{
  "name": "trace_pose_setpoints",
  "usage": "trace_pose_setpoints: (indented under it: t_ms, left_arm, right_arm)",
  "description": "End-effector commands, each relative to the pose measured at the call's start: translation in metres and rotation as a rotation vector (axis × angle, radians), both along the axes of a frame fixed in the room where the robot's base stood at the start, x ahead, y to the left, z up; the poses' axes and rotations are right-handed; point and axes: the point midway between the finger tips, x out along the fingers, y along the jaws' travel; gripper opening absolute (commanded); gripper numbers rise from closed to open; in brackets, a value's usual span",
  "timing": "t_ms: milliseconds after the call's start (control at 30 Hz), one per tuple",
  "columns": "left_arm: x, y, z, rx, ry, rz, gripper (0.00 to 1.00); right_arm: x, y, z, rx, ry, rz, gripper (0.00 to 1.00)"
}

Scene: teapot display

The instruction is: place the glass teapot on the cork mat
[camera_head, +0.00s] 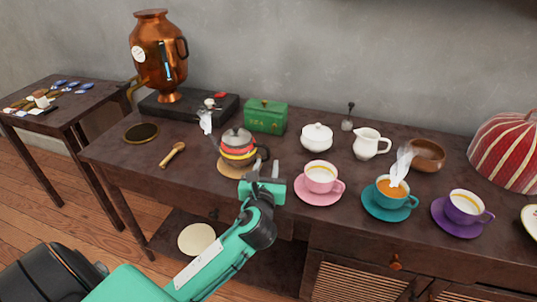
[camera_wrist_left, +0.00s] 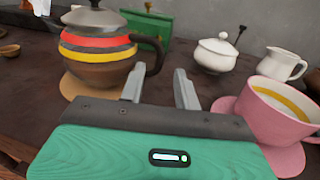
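The teapot (camera_head: 238,146), with a grey lid, red and yellow bands, a brown lower body and a dark handle, stands upright on the round cork mat (camera_head: 230,169). It also shows at the left of the left wrist view (camera_wrist_left: 97,50), with the mat's edge (camera_wrist_left: 70,88) beneath it. My left gripper (camera_head: 266,170) is just right of and in front of the teapot, near its handle. Its two fingers (camera_wrist_left: 158,77) are apart with nothing between them, and they do not touch the teapot. My right gripper is not in view.
A pink cup (camera_head: 319,178) on its saucer stands close to the right of my left gripper. A green tin (camera_head: 265,116) is behind the teapot, a white sugar bowl (camera_head: 317,138) behind right. A wooden scoop (camera_head: 173,154) lies left. Teal and purple cups stand farther right.

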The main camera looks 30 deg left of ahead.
Motion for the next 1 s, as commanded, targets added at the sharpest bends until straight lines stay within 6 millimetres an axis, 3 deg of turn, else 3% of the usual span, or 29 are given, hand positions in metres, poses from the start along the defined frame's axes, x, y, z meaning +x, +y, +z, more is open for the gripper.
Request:
trace_pose_setpoints:
  t_ms: [100,300,1000]
  left_arm:
    - [-0.020,-0.009,0.000,-0.003,0.001,-0.001,0.32]
    - [-0.037,-0.017,0.000,-0.001,0.000,0.000,0.32]
    - [-0.040,-0.018,0.000,0.000,-0.001,0.001,0.32]
  right_arm:
    - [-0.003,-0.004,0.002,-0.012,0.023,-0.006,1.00]
    - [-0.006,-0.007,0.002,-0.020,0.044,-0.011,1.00]
    - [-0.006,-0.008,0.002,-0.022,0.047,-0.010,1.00]
